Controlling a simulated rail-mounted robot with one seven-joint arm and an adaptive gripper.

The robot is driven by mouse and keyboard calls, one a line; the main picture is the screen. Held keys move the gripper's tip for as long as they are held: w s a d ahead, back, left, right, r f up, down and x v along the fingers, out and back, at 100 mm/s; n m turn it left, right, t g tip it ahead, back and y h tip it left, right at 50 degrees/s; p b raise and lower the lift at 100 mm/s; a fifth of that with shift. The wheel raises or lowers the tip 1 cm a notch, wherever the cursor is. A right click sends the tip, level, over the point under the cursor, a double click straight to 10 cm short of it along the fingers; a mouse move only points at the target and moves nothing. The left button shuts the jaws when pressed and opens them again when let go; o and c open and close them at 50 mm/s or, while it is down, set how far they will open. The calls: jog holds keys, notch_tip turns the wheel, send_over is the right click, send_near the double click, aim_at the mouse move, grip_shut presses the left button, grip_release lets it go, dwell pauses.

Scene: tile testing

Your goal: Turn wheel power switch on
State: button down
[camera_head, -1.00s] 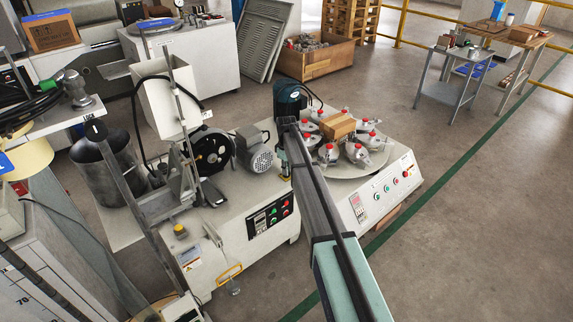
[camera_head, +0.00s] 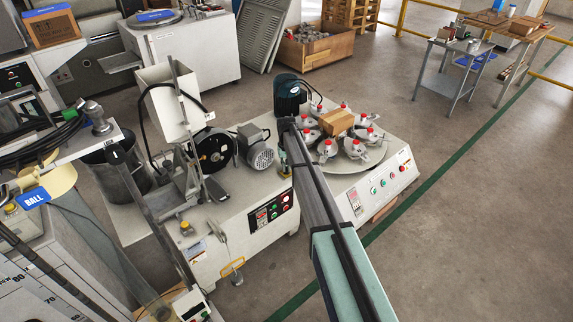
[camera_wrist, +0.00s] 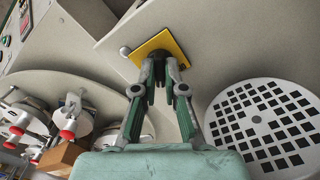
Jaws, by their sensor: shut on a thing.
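My gripper (camera_wrist: 160,68) is shut on a dark switch part in the wrist view. The switch stands at a square yellow plate (camera_wrist: 160,42) on the light machine top, and the fingertips hide most of it. A small pale ball-shaped end (camera_wrist: 125,51) sticks out at the plate's left edge. I cannot tell the switch's position. In the head view the black wheel (camera_head: 213,151) stands beside its grey motor (camera_head: 256,146), left of my arm. My gripper cannot be made out clearly there.
The motor's white perforated cover (camera_wrist: 225,136) is close on the right in the wrist view. A turntable (camera_head: 352,170) with several red-topped clamps and a brown block (camera_head: 336,123) lies right of my arm. Button panels (camera_head: 270,212) are on the machine fronts.

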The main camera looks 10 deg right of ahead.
jog(key=shift+m+p, duration=0.45)
jog(key=shift+m, duration=0.75)
jog(key=c, duration=1.2)
grip_release()
jog(key=shift+c, duration=0.2)
jog(key=shift+r, duration=0.1)
notch_tip(320, 180, up, 12)
